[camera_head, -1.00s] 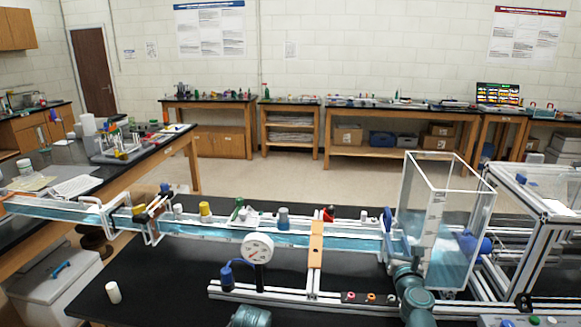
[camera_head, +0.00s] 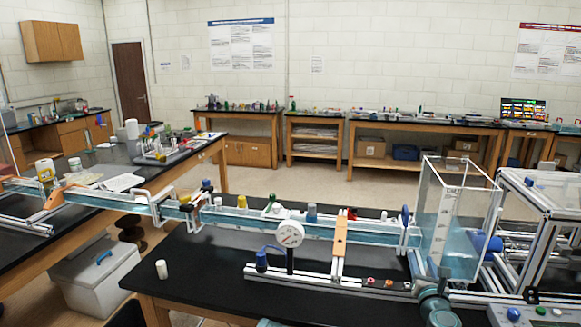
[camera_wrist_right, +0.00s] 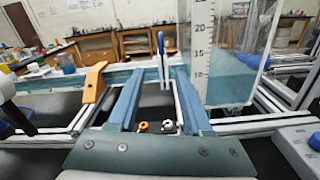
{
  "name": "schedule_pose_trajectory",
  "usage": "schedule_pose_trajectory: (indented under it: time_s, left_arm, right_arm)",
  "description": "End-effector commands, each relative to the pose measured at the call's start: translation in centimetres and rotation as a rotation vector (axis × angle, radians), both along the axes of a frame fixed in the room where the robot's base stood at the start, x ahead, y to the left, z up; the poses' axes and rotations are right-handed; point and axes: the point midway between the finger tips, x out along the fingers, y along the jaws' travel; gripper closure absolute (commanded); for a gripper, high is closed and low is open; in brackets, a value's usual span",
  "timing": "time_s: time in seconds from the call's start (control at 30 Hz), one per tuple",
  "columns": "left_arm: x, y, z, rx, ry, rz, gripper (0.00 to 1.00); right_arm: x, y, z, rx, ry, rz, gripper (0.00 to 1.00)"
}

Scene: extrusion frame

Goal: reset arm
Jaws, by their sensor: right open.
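My right gripper (camera_wrist_right: 158,80) is open in the right wrist view, its two blue fingers apart with nothing held between them. In the head view only teal parts of my right arm (camera_head: 437,306) show at the bottom, in front of the clear water tank (camera_head: 455,225). The tank also shows in the right wrist view (camera_wrist_right: 228,70), beyond and right of the fingers. A sliver of teal shows at the bottom edge left of centre; I see no left gripper fingers.
A long clear water channel (camera_head: 375,233) runs across the black bench, with a round gauge (camera_head: 290,234) and an orange bracket (camera_head: 340,237). A white cylinder (camera_head: 161,269) stands near the bench's left end. A control box (camera_head: 530,315) sits at lower right. Bare benchtop lies at front left.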

Motion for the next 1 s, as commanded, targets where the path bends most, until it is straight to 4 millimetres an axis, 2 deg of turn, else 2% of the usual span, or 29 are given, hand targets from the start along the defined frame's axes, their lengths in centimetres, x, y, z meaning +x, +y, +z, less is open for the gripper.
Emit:
schedule_pose_trajectory:
  time_s: [0.37,0.57,0.77,0.83,0.93,1.0]
  left_arm:
    - [0.0,0.0,0.0,0.0,0.0,0.0,0.32]
    - [0.0,0.0,0.0,0.0,0.0,0.0,0.32]
    - [0.0,0.0,0.0,0.0,0.0,0.0,0.32]
    - [0.0,0.0,0.0,0.0,0.0,0.0,0.32]
    - [0.0,0.0,0.0,0.0,0.0,0.0,0.32]
    - [0.0,0.0,0.0,0.0,0.0,0.0,0.32]
  right_arm:
    - [1.0,5.0,-0.6,-0.22,0.055,0.147,0.5]
    - [1.3,10.0,-1.6,-0.443,0.099,0.298,0.5]
    - [0.8,17.4,-4.0,-0.795,0.146,0.539,0.5]
    - [-0.1,20.8,-5.6,-0.972,0.159,0.665,0.5]
    - [-2.5,26.3,-9.0,-1.298,0.162,0.907,0.5]
    - [-5.1,29.6,-11.9,-1.56,0.144,1.112,0.5]
